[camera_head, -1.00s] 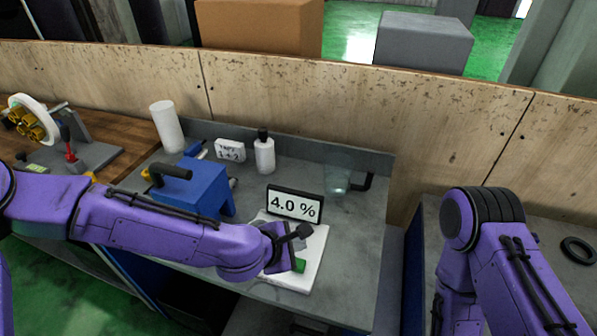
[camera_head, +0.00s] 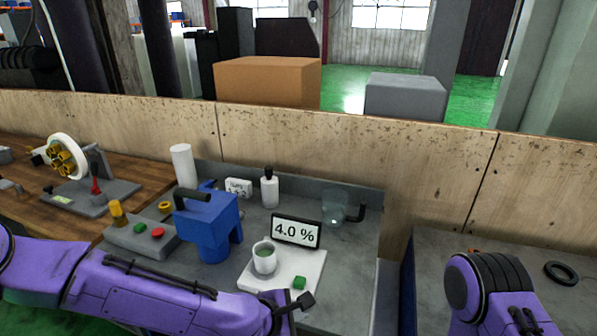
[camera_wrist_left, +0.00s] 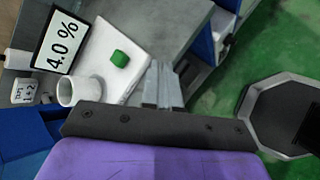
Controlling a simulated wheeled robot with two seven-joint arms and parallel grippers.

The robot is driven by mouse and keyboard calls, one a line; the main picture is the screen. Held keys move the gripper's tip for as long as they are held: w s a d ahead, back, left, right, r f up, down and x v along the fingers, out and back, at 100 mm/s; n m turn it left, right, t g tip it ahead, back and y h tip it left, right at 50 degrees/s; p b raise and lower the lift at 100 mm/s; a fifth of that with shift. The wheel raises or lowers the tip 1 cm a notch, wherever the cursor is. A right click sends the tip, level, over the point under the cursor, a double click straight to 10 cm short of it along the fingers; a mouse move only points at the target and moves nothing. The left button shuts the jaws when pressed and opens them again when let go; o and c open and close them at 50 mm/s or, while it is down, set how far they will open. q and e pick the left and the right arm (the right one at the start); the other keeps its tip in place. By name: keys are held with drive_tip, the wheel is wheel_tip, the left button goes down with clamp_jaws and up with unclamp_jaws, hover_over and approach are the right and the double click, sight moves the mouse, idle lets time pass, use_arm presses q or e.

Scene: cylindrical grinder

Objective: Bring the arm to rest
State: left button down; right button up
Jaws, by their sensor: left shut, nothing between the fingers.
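My left arm comes in from the left along the bottom of the head view. Its gripper (camera_head: 290,306) is at the front edge of the white board, near the green block. In the left wrist view my left gripper (camera_wrist_left: 162,84) has its fingers together with nothing between them, beside the white board. My right arm (camera_head: 490,290) stands at the lower right of the head view; its gripper is out of the picture.
A white cup (camera_head: 264,258) and a green block (camera_head: 299,283) sit on the white board (camera_head: 313,262). Behind are the 4.0 % display (camera_head: 297,231), a blue machine (camera_head: 207,228), a white bottle (camera_head: 269,189) and a clear jug (camera_head: 335,207). A wooden panel (camera_head: 300,140) closes off the back.

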use_arm(q)
drive_tip(key=s+a+f+m+y+b, duration=0.2)
drive_tip(key=s+a+f+m+y, duration=0.15)
drive_tip(key=a+f, duration=0.45)
drive_tip(key=s+a+f+m+y+b, duration=0.1)
drive_tip(key=s+a+f+m+y, duration=0.3)
drive_tip(key=f, duration=0.6)
drive_tip(key=s+a+f+m+g+y+b, duration=0.1)
drive_tip(key=s+a+f+m+b, duration=0.1)
drive_tip(key=s+a+f, duration=0.4)
drive_tip(key=s+a+f+m+g+y+b, duration=0.1)
drive_tip(key=s+a+f+m+g+b, duration=0.1)
drive_tip(key=s+a+f, duration=0.5)
drive_tip(key=s+a+b, duration=0.1)
drive_tip(key=s+a, duration=0.3)
drive_tip(key=shift+a+f+g+b, duration=0.3)
drive_tip(key=shift+b, duration=0.05)
use_arm(e)
wheel_tip(320, 180, down, 9)
drive_tip(key=shift+r, duration=0.2)
use_arm(q)
drive_tip(key=shift+s, duration=0.1)
